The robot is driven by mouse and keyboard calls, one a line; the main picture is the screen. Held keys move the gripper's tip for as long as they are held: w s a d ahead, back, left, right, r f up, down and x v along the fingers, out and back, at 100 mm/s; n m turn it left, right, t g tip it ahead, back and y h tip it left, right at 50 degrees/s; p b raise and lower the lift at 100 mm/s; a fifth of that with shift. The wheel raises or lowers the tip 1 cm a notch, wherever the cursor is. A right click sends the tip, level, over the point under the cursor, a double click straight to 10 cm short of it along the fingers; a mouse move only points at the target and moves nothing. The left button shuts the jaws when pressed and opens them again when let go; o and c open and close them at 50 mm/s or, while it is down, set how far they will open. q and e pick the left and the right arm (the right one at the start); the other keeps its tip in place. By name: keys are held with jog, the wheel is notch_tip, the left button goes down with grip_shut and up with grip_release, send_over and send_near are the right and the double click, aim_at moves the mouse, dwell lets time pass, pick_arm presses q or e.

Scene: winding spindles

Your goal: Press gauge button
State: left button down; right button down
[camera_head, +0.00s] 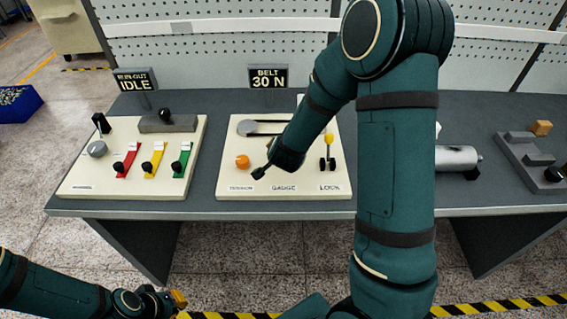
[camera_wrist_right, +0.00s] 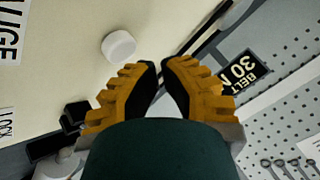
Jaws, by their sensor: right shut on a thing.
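The gauge button is a white round knob (camera_wrist_right: 118,46) in the right wrist view, above and left of my fingertips and apart from them. In the head view my right arm hides it, above the GAUGE label (camera_head: 283,188). My right gripper (camera_wrist_right: 160,66) has its orange, black-padded fingers drawn close together over the cream panel (camera_wrist_right: 60,75). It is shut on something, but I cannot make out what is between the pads. In the head view the forearm hides most of this gripper. My left gripper (camera_head: 177,299) is low at the left, away from the bench; its opening is unclear.
The cream middle panel (camera_head: 225,178) carries an orange knob (camera_head: 242,161), a yellow-topped lever (camera_head: 328,140) and a belt. The BELT 30 N sign (camera_head: 269,77) stands behind it. A left panel (camera_head: 78,183) has coloured levers. A metal cylinder (camera_head: 456,157) lies right of my arm.

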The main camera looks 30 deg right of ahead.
dwell(0.8)
jog(key=shift+f+b, duration=0.45)
jog(key=shift+f+b, duration=0.4)
jog(key=shift+f, duration=0.05)
dwell(0.6)
jog(key=shift+r, duration=0.1)
jog(key=shift+r+p, duration=0.75)
jog(key=shift+r, duration=0.05)
jog(key=shift+r, duration=0.1)
notch_tip(320, 180, up, 5)
jog(key=p, duration=0.4)
dwell(0.4)
